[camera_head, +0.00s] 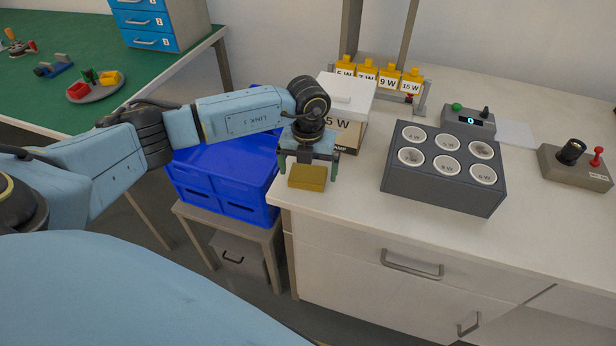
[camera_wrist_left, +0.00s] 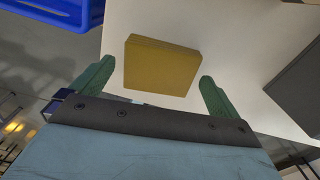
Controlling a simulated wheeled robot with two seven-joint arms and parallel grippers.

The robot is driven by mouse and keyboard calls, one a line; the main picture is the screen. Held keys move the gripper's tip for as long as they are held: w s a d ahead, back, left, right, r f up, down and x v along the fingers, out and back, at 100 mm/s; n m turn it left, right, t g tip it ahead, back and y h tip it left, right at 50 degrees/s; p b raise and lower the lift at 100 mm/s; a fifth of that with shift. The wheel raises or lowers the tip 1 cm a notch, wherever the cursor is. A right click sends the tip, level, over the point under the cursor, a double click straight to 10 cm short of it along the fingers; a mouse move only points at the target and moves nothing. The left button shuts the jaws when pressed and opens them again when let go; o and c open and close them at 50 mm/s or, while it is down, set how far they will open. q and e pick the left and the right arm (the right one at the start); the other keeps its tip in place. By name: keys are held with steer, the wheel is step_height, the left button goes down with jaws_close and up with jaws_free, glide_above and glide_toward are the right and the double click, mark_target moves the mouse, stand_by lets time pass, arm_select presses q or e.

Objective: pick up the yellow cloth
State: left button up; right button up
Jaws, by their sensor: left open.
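The yellow cloth (camera_head: 307,178) is a flat folded block lying on the white counter near its left front corner. In the left wrist view the cloth (camera_wrist_left: 161,65) lies just beyond the fingertips, roughly centred between them. My left gripper (camera_head: 308,165) is over the counter close behind the cloth, with its green fingers spread apart. In the left wrist view the open gripper (camera_wrist_left: 155,85) has nothing between its fingers. Whether a finger touches the cloth cannot be told. My right gripper is not in view.
A white box (camera_head: 347,104) stands right behind my left gripper. A dark grey block with several cups (camera_head: 442,182) is to the right. A blue crate (camera_head: 225,170) on a stool stands left of the counter. The counter front between cloth and grey block is clear.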

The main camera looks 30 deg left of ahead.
mark_target(308, 174)
arm_select(q)
steer(key=shift+f, duration=0.25)
steer(key=c, duration=0.9)
step_height(308, 174, up, 10)
steer(key=shift+r+p, duration=0.1)
steer(key=shift+p, duration=0.5)
steer(key=shift+c, duration=0.2)
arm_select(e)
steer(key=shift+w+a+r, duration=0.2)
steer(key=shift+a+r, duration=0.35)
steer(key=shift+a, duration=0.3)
